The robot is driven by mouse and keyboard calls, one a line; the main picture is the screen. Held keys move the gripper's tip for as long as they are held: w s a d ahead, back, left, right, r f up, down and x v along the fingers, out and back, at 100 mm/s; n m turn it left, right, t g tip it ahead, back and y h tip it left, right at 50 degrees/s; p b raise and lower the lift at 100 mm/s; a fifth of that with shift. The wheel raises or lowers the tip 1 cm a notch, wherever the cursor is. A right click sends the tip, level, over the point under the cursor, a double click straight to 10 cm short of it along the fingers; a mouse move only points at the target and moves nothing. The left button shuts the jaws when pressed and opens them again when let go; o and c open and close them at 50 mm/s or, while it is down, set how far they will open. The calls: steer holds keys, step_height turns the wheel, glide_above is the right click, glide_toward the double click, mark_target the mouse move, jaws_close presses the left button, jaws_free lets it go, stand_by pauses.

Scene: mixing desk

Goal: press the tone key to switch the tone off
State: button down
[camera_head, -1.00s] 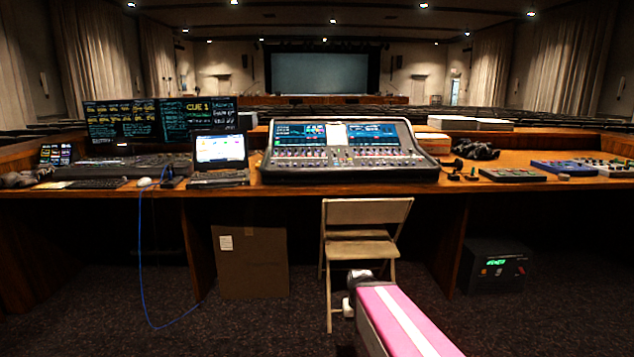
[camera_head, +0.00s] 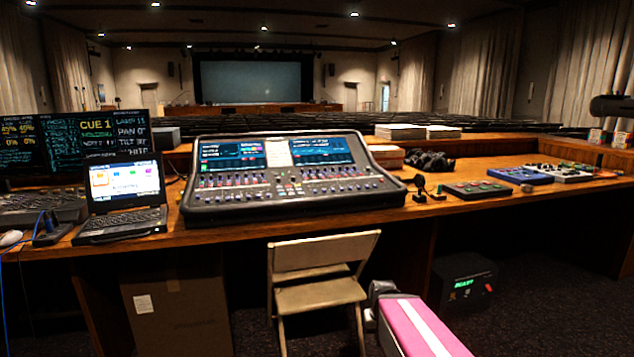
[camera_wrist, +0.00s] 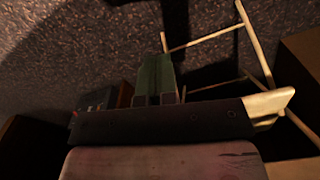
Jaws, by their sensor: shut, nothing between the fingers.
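I cannot pick out the tone key by its label. The large mixing console (camera_head: 293,175) stands on the desk, with lit screens and rows of small keys and faders. Several smaller keyed units lie at the right: a dark one with coloured keys (camera_head: 478,190), a blue one (camera_head: 522,176) and a pale one (camera_head: 558,172). My gripper (camera_wrist: 157,62) is shut and empty in the wrist view, low over the carpet near the chair. In the head view my pink arm is at the bottom, below desk height; its fingers cannot be made out.
A folding chair (camera_head: 318,298) stands before the desk, just left of my arm. The wooden desk (camera_head: 455,209) spans the view. A laptop (camera_head: 124,187) is at the left. Under the desk are a cardboard box (camera_head: 178,310) and a black box with a green readout (camera_head: 462,284). Carpet is free at right.

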steer(key=shift+w+d, duration=0.3)
steer(key=shift+w, duration=0.1)
